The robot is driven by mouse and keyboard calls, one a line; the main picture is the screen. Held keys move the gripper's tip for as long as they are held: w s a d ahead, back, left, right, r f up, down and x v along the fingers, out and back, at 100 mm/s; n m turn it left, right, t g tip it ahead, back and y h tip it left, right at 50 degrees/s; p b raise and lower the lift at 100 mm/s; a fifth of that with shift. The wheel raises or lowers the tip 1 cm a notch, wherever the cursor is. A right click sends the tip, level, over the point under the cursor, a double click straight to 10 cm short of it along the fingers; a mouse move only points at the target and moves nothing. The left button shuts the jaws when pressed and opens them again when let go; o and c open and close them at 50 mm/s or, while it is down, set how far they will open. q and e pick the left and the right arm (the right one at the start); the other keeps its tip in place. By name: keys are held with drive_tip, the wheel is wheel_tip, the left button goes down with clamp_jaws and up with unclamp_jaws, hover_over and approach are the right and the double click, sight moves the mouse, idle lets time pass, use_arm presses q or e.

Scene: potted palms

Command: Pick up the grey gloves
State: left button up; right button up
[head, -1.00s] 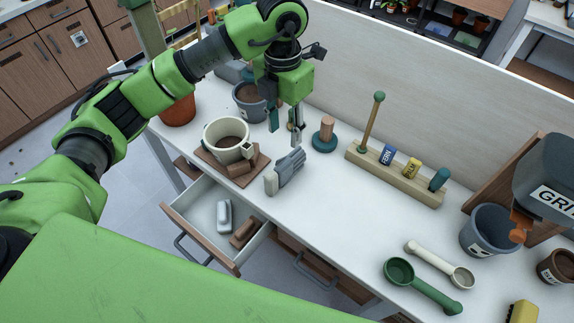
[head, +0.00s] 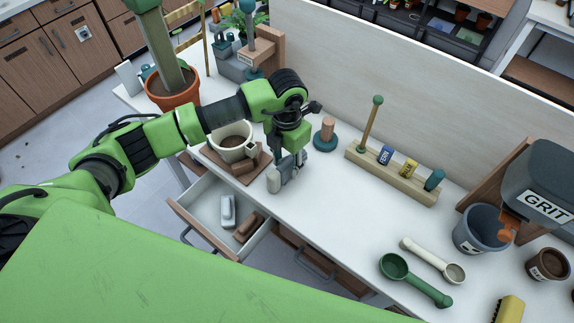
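The grey gloves (head: 275,182) stand on the white workbench, near its front edge and above the open drawer. Their lower cuff end shows, and the upper part is partly covered by my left gripper (head: 291,166). My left gripper points down right at the gloves, with its green body just above them. Its fingertips are mostly hidden, so I cannot tell whether they are apart or closed on the gloves. My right gripper is not in view.
A cream pot (head: 232,136) on a brick-like tray stands just left of the gloves. A teal-based wooden tamper (head: 326,134) and a wooden rack (head: 392,176) stand to the right. The open drawer (head: 203,200) juts out below. Bench between gloves and scoops (head: 415,277) is clear.

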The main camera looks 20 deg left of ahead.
use_arm(q)
drive_tip(key=shift+f, duration=0.25)
clamp_jaws()
drive_tip(key=shift+r, duration=0.15)
